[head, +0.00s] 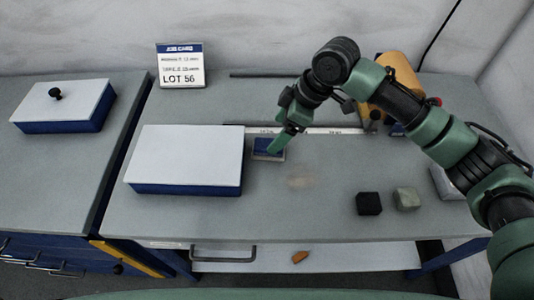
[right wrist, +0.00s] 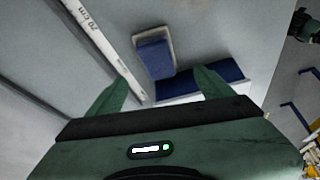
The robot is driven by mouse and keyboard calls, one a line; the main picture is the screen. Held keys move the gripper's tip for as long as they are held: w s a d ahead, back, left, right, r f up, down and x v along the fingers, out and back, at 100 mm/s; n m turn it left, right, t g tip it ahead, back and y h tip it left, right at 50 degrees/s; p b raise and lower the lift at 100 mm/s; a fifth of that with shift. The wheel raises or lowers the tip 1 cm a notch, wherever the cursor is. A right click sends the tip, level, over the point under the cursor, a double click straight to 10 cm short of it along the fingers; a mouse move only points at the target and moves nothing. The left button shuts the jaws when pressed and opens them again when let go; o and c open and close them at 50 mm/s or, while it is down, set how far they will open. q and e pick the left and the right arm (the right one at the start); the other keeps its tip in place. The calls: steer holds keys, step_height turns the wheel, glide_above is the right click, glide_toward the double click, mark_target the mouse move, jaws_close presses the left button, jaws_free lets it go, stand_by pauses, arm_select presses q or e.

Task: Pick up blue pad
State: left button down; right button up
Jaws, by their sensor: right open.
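The blue pad (head: 262,146) lies on the grey bench just right of the large white-topped box, with a pale edge showing along its front. In the right wrist view the blue pad (right wrist: 155,58) sits in or on a pale, beige-rimmed base, ahead of the fingertips. My right gripper (head: 280,145) reaches down over the pad's right side in the head view. I cannot tell the exact height of the fingertips above the pad. My left gripper is out of view.
The white-topped blue box (head: 187,155) stands close to the pad's left. A ruler strip (head: 310,131) runs behind the pad. A black block (head: 369,203) and a grey-green block (head: 406,198) sit front right. A LOT 56 sign (head: 181,68) stands behind.

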mark_target(268, 145)
steer(key=shift+x, duration=0.8)
steer(key=p+x, duration=0.1)
steer(key=x, duration=0.2)
steer(key=p+x, duration=0.1)
steer(key=x, duration=0.2)
steer(key=shift+w+d+f, duration=0.1)
steer(key=shift+d+f, duration=0.1)
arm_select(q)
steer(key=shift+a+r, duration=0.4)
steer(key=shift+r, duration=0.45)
arm_select(e)
steer(key=shift+c, duration=0.2)
steer(key=c, duration=1.4)
steer(key=shift+c, duration=0.2)
steer(key=shift+r, duration=0.1)
